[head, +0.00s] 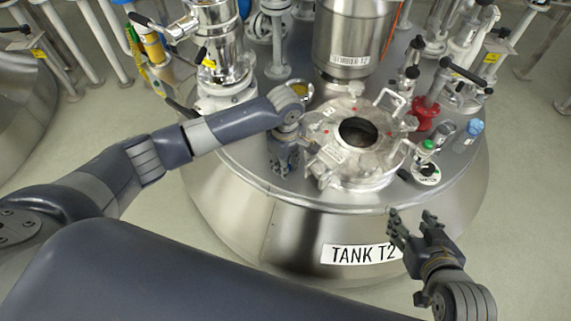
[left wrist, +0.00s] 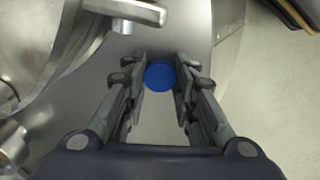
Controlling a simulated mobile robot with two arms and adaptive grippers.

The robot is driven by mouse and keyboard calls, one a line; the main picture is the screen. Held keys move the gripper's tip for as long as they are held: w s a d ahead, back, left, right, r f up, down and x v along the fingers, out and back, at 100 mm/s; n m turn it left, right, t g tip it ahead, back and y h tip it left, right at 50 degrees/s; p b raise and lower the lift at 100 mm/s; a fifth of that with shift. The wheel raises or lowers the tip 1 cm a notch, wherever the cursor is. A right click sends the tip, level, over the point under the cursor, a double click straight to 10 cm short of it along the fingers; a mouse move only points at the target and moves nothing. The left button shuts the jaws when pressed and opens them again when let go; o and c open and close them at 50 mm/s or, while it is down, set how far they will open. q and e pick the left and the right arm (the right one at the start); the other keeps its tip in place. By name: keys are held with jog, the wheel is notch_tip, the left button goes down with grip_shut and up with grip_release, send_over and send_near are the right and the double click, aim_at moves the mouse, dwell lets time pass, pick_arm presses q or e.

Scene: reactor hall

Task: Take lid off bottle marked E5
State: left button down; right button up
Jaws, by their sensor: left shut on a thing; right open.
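My left gripper (head: 284,162) points down at the tank top, just left of the open hatch. In the left wrist view, its fingers (left wrist: 160,82) are shut on a round blue lid (left wrist: 160,74), seen from above. The fingers and arm hide what is under this lid, so I cannot tell whether it sits on a bottle. No E5 marking is readable. A small clear bottle with a blue cap (head: 475,127) stands at the tank's right side. My right gripper (head: 411,220) is open and empty in front of the tank's right edge.
The open round hatch (head: 358,133) has clamps and handles around it. A green-topped item (head: 428,146), a red fitting (head: 424,113) and black-handled valves crowd the right side. A steel vessel (head: 350,45) stands behind. The tank's front top edge is clear.

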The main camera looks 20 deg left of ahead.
jog(key=shift+s, duration=0.1)
pick_arm(q)
jog(key=shift+f, duration=0.1)
jog(key=c, duration=1.3)
grip_release()
pick_arm(e)
jog(key=shift+s+d+f, duration=0.1)
jog(key=shift+s+f, duration=0.1)
jog(key=shift+f, duration=0.05)
